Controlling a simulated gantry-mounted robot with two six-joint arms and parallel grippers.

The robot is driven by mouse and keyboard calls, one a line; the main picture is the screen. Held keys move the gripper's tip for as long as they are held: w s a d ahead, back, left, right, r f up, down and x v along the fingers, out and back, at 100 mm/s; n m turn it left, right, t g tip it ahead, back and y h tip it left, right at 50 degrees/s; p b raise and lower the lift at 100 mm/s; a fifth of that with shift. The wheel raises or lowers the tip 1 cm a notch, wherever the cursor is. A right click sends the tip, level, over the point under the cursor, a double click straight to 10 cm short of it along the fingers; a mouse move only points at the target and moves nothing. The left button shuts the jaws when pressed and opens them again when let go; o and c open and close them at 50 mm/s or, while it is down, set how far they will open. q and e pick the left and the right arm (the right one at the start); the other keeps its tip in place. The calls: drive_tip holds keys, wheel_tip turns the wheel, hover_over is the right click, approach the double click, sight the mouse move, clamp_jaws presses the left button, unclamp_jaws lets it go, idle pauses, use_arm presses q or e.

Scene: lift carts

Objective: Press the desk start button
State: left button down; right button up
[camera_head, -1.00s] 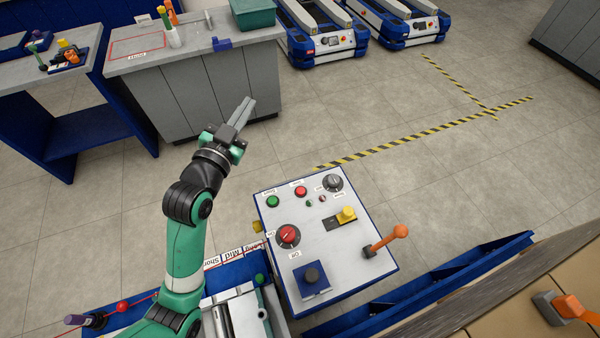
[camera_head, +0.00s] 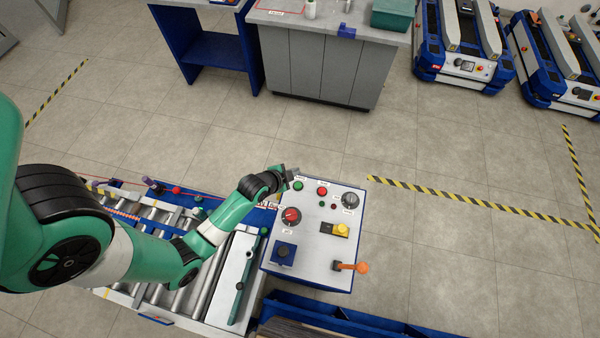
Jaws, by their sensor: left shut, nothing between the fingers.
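The control desk (camera_head: 315,262) has a pale sloping top with several controls. The green start button (camera_head: 298,185) is at its top left corner, with a small label above it. My left gripper (camera_head: 288,173) is shut and empty, at the desk's top left corner, just up and left of the green button in the picture. Whether it touches anything there I cannot tell. A red button (camera_head: 322,190) sits to the right of the green one. My right gripper is not in view.
A red rotary switch (camera_head: 291,215), a black knob (camera_head: 350,200), a yellow control (camera_head: 341,230) and an orange lever (camera_head: 352,267) share the desk top. A roller conveyor (camera_head: 207,280) lies left of the desk. Open floor lies to the right, with lift carts (camera_head: 462,70) beyond.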

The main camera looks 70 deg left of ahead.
use_arm(q)
drive_tip(key=b, duration=0.7)
hover_over(295, 187)
wheel_tip(295, 187, down, 8)
drive_tip(key=shift+r, duration=0.2)
drive_tip(key=shift+w+f+b, duration=0.1)
drive_tip(key=shift+f+b, duration=0.45)
drive_tip(key=shift+b, duration=0.05)
idle(0.9)
drive_tip(key=shift+f, duration=0.4)
drive_tip(key=shift+f+b, duration=0.4)
drive_tip(key=shift+b, duration=0.1)
idle(0.4)
drive_tip(key=shift+r, duration=0.15)
drive_tip(key=shift+r+p, duration=0.65)
drive_tip(key=shift+p, duration=0.25)
